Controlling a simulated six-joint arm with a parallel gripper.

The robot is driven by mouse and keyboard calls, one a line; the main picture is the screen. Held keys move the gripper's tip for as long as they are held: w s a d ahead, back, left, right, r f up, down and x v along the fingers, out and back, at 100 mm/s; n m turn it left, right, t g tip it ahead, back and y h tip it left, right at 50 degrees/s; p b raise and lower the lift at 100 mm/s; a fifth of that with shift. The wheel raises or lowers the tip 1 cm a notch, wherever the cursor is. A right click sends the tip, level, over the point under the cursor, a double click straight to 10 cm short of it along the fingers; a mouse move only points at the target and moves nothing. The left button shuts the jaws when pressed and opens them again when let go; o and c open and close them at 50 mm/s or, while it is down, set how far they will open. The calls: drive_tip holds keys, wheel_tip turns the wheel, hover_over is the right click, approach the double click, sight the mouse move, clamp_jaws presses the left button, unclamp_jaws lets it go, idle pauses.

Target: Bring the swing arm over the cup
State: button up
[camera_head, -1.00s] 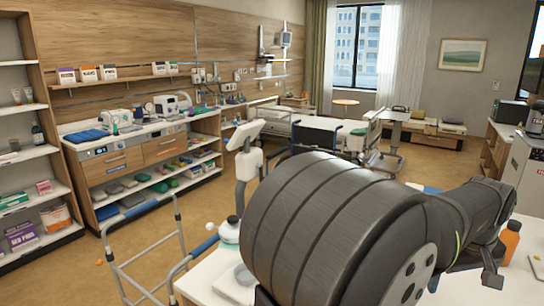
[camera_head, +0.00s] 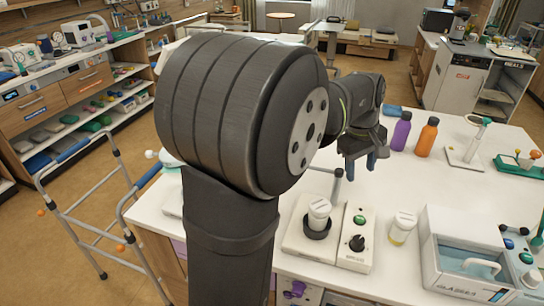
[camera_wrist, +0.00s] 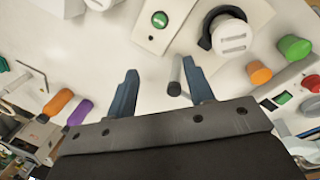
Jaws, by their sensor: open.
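A white lidded cup (camera_head: 319,211) stands in a dark ring on a pale base in the head view. In the wrist view the cup (camera_wrist: 231,36) is at the top right. A thin grey rod with a dark end (camera_head: 337,185), which looks like the swing arm, stands just behind the cup, to the side and not over it. The rod (camera_wrist: 175,72) shows between my fingers in the wrist view, nearer the right finger. My gripper (camera_head: 363,166) is open, above the table behind the cup. Whether a finger touches the rod I cannot tell.
A control box (camera_head: 355,238) with a green button and black knob is right of the cup. A yellow-banded jar (camera_head: 402,228) and a water bath (camera_head: 470,258) stand further right. Purple (camera_head: 400,132) and orange (camera_head: 427,138) bottles stand behind. The table's middle right is clear.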

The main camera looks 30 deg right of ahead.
drive_tip(key=w+a+f+n+g+h, duration=0.25)
drive_tip(key=w+a+n+h, duration=0.3)
drive_tip(key=w+a, duration=0.35)
drive_tip(key=w+a+f+n+g+h, duration=0.1)
drive_tip(key=w+a+f+n+h, duration=0.2)
drive_tip(key=w+a+n+h, duration=0.45)
drive_tip(key=w+a+f+n+g+h, duration=0.2)
drive_tip(key=w+a+f+n, duration=0.15)
drive_tip(key=w+a, duration=0.7)
drive_tip(key=s+x, duration=0.2)
drive_tip(key=x, duration=1.4)
drive_tip(key=shift+a+r, duration=0.15)
clamp_jaws()
